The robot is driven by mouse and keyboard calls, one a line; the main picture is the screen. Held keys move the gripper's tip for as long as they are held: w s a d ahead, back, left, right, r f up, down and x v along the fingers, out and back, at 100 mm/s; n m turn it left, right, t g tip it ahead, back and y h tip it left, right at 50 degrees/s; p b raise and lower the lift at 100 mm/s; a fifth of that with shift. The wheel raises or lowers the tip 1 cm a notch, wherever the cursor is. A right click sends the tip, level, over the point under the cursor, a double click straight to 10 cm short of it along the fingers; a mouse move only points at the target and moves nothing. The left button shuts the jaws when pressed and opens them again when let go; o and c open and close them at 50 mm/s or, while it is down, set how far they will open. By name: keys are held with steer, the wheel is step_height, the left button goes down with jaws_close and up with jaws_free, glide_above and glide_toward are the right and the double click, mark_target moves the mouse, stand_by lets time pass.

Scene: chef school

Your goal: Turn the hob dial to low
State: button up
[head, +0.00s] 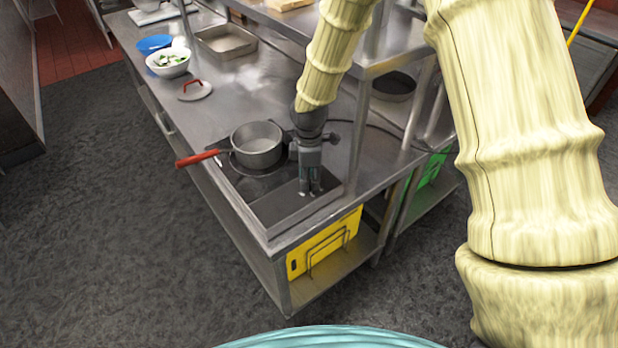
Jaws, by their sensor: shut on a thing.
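My gripper (310,190) points down over the front part of the black hob (268,208), with its fingertips at the hob's panel. It is shut on the hob dial, which is small and mostly hidden between the fingers. I cannot read the dial's setting or any marks from here. A grey saucepan (257,152) with a red handle (198,158) sits on the hob's burner, just left of my gripper.
A lid (195,91) with a red grip, a white bowl (168,64) with greens, a blue bowl (154,44) and a metal tray (226,42) stand further back on the steel counter (205,125). A raised shelf (400,45) is close to my arm. A yellow board (325,243) stands below.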

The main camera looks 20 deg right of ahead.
steer(key=m, duration=0.6)
steer(key=shift+m, duration=0.3)
steer(key=m, duration=0.6)
steer(key=shift+w+b, duration=0.1)
steer(key=shift+b, duration=0.25)
steer(key=m, duration=0.6)
steer(key=shift+r+m, duration=0.1)
steer(key=shift+m, duration=0.3)
steer(key=m+p, duration=0.1)
steer(key=m, duration=0.5)
steer(key=shift+m, duration=0.4)
steer(key=o, duration=1)
steer(key=shift+o, duration=0.2)
